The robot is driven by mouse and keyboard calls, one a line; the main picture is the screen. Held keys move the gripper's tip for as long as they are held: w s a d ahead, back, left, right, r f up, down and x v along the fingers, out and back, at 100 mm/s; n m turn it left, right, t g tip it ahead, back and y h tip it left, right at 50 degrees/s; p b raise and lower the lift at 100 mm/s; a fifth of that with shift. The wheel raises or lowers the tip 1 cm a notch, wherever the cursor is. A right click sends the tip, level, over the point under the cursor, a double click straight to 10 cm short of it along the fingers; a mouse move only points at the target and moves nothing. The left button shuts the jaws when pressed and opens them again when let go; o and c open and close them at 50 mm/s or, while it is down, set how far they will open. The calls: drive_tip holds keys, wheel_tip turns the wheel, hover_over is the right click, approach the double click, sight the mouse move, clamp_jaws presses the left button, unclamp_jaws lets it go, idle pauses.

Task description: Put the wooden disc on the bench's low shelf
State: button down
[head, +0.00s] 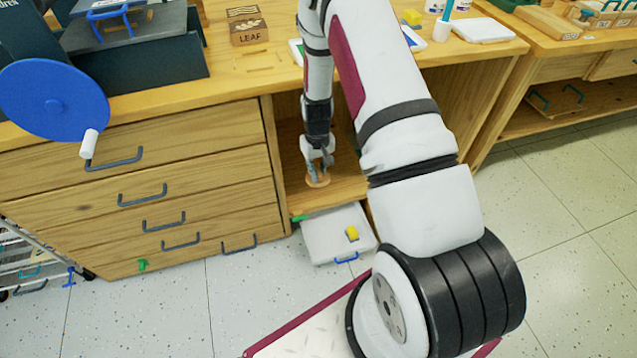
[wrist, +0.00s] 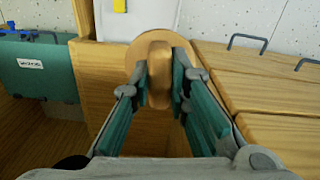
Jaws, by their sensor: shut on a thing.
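The wooden disc (head: 318,181) is round and pale, with a raised wooden grip across its middle. In the wrist view the disc (wrist: 136,55) shows beyond the fingertips. My gripper (head: 318,163) points down inside the bench's open bay, with its fingers shut on the disc's raised grip; in the wrist view my gripper (wrist: 159,85) has a finger on either side of it. The bench's low shelf (head: 345,190) is the wooden board at the bottom of the bay. The disc is low over or on its front left part; I cannot tell whether it touches.
A white lidded box (head: 325,238) with a yellow piece (head: 352,233) stands in front of the bay. Drawers (head: 150,205) with dark handles flank the bay on the left. A blue wheel (head: 50,98) with a white handle juts out over them. A teal labelled case (wrist: 35,68) shows in the wrist view.

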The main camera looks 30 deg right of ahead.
drive_tip(key=s+d+f+b, duration=0.1)
drive_tip(key=d+f+b, duration=0.15)
drive_tip(key=f, duration=0.55)
drive_tip(key=s+d+f+m+b, duration=0.15)
drive_tip(key=f+b, duration=0.25)
drive_tip(key=f, duration=0.4)
drive_tip(key=s+d+f+b, duration=0.1)
drive_tip(key=d+f+b, duration=0.25)
drive_tip(key=f, duration=0.35)
drive_tip(key=w+d+b, duration=0.1)
drive_tip(key=w+b, duration=0.1)
drive_tip(key=w, duration=0.3)
drive_tip(key=w+d+f+b, duration=0.1)
drive_tip(key=w+d+b, duration=0.1)
drive_tip(key=w, duration=0.3)
drive_tip(key=w+d+f+b, duration=0.1)
drive_tip(key=w+b, duration=0.2)
drive_tip(key=w, duration=0.2)
drive_tip(key=shift+w+d+f, duration=0.2)
drive_tip(key=shift+w, duration=0.2)
wheel_tip(320, 180, down, 3)
drive_tip(key=shift+s+f+b, duration=0.1)
drive_tip(key=shift+f+b, duration=0.1)
drive_tip(key=shift+b, duration=0.8)
drive_tip(key=c, duration=1.5)
unclamp_jaws()
drive_tip(key=shift+f, duration=0.1)
drive_tip(key=shift+c, duration=0.2)
